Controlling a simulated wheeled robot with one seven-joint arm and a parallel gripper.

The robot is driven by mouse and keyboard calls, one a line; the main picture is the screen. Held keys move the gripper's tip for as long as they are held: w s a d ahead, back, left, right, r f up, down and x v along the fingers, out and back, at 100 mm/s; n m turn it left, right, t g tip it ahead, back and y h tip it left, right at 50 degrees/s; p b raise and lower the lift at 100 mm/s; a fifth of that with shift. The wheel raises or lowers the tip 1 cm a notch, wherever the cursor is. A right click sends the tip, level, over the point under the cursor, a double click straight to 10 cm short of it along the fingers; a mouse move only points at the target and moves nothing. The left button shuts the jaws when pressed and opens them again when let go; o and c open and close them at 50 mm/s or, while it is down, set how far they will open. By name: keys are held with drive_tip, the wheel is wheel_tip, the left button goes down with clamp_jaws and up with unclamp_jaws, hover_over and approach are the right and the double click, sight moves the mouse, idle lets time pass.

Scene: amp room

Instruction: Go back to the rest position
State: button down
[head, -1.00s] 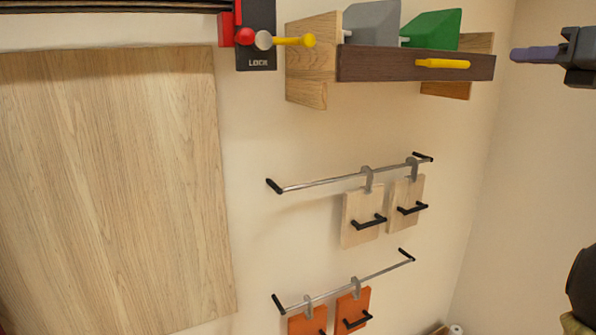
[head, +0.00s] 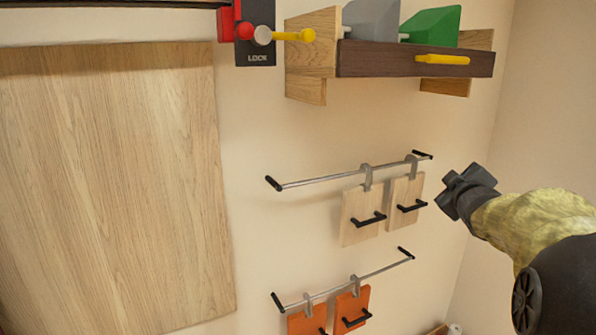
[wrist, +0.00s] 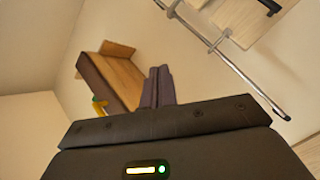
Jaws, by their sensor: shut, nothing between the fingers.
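My gripper (head: 462,192) is at the right of the head view, beside the hanging light wooden boards and in front of the right wall. It is empty and apart from everything. In the wrist view its two purple-grey fingers (wrist: 158,86) lie together, shut. They point toward the wooden shelf (wrist: 120,72), which is farther off. The fingertips are not clear in the head view.
The shelf with a dark front (head: 385,60) holds a grey block (head: 372,22) and a green block (head: 432,28). Below are an upper rail (head: 320,181) with light boards (head: 360,215) and a lower rail (head: 345,283) with orange boards (head: 350,305). A large wooden panel (head: 110,190) covers the left.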

drive_tip(key=s+a+f+m+g+y, duration=0.1)
drive_tip(key=s+a+f+m+g, duration=0.3)
drive_tip(key=f, duration=0.7)
drive_tip(key=s+a+f+m+g+y, duration=0.1)
drive_tip(key=s+a+f+g, duration=0.45)
drive_tip(key=f, duration=0.55)
drive_tip(key=s+a+f+m+g, duration=0.1)
drive_tip(key=s+a+f, duration=0.2)
drive_tip(key=s, duration=0.2)
drive_tip(key=s+a+f+m+g+y, duration=0.1)
drive_tip(key=s+a+f+g, duration=0.1)
drive_tip(key=s, duration=0.4)
drive_tip(key=s+a+f+m+g, duration=0.1)
drive_tip(key=s+a+f, duration=0.3)
drive_tip(key=s+f, duration=0.1)
drive_tip(key=shift+s+a+f+b, duration=0.2)
drive_tip(key=shift+s+f+b, duration=0.15)
drive_tip(key=shift+s, duration=0.2)
